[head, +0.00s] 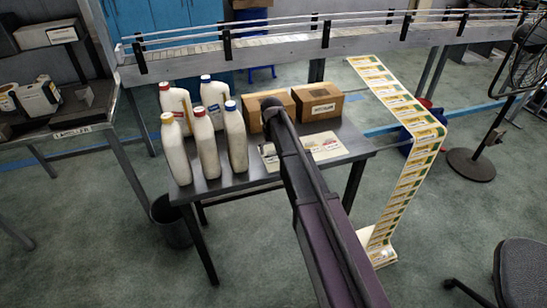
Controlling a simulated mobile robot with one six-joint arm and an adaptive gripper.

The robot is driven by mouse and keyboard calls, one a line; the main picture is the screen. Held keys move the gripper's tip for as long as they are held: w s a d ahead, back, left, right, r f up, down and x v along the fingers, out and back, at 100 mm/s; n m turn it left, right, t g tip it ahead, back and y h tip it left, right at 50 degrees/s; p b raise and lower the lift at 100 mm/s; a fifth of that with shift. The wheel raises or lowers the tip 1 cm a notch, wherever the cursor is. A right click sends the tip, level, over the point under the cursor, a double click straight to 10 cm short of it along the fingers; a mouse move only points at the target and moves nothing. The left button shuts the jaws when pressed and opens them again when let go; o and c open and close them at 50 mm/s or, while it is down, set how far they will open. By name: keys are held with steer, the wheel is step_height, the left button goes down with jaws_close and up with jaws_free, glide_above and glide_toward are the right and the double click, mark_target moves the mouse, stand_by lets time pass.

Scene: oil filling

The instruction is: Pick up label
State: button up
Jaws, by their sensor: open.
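A long strip of yellow, green and white labels (412,172) runs down past the right end of the metal table (352,137), and its lower end lies on the floor. A flat pale sheet with printed patches, perhaps labels (324,146), lies on the table's right half. My dark arm reaches up from the bottom of the picture to above the table, in front of the cardboard boxes. My gripper cannot be made out; the arm hides the space around its far end. No label is seen held.
Several white bottles (205,145) with red, blue and yellow caps stand on the table's left half. Two cardboard boxes (319,103) stand at its back. A conveyor (290,43) runs behind, a side table (70,132) stands left, and a fan (470,163) and chair (525,270) right.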

mark_target(272, 151)
steer(key=c, duration=0.8)
steer(key=shift+o, duration=0.2)
steer(key=shift+r, duration=0.1)
step_height(272, 151, up, 3)
steer(key=p, duration=0.3)
steer(key=shift+r, duration=0.1)
steer(key=s+d+r+p, duration=0.1)
steer(key=s+d+p, duration=0.1)
steer(key=s, duration=1.3)
steer(key=shift+s+d+r, duration=0.2)
steer(key=shift+s+r, duration=0.1)
steer(key=shift+s, duration=0.1)
